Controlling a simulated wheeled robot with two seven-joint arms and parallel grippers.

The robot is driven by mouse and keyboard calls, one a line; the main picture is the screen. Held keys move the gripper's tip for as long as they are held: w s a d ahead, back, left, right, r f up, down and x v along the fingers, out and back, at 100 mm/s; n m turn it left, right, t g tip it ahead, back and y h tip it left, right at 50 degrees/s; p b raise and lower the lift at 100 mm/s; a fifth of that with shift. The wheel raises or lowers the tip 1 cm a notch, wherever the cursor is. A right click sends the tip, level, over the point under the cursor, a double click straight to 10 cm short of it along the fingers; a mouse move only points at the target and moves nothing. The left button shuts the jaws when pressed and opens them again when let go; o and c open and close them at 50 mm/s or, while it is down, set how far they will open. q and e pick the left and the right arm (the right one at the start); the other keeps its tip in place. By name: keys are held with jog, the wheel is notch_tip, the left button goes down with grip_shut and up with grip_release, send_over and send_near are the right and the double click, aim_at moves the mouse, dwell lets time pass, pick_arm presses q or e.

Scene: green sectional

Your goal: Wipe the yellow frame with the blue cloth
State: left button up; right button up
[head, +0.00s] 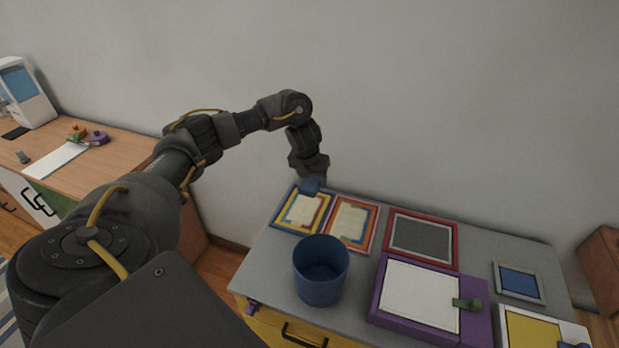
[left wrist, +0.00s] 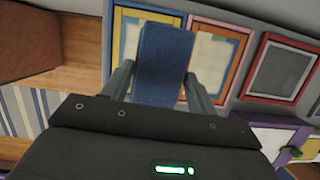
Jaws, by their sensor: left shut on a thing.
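The yellow frame (head: 288,220) lies at the back left of the grey cabinet top, with a pale sheet and inner coloured edges inside it. It also shows in the left wrist view (left wrist: 119,60). My left gripper (head: 312,176) points down over the back right corner of the frame. It is shut on the blue cloth (left wrist: 162,62), which sits between the two fingers and covers part of the frame in the left wrist view. The cloth also shows in the head view (head: 311,186) at the frame's back edge; whether it touches the frame I cannot tell. My right gripper is not in view.
An orange frame (head: 371,234) lies right beside the yellow one. A blue cup (head: 320,286) stands in front. A red frame (head: 456,243), a purple box (head: 382,312) and a small grey frame (head: 541,291) lie to the right. The wall stands close behind.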

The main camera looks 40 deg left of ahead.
pick_arm(q)
jog(key=shift+s+a+f+n, duration=0.15)
jog(key=shift+a+n, duration=0.25)
jog(key=shift+a, duration=0.05)
jog(key=shift+f, duration=0.1)
jog(key=shift+d+f+b, duration=0.1)
jog(key=shift+f+b, duration=0.35)
jog(key=shift+b, duration=0.1)
jog(key=b, duration=0.7)
send_over(311, 208)
jog(key=s, duration=0.2)
jog(key=f, duration=0.8)
jog(key=shift+w+d+f, duration=0.25)
jog(key=shift+d+f, duration=0.05)
jog(key=shift+f+b, duration=0.35)
jog(key=shift+f, duration=0.2)
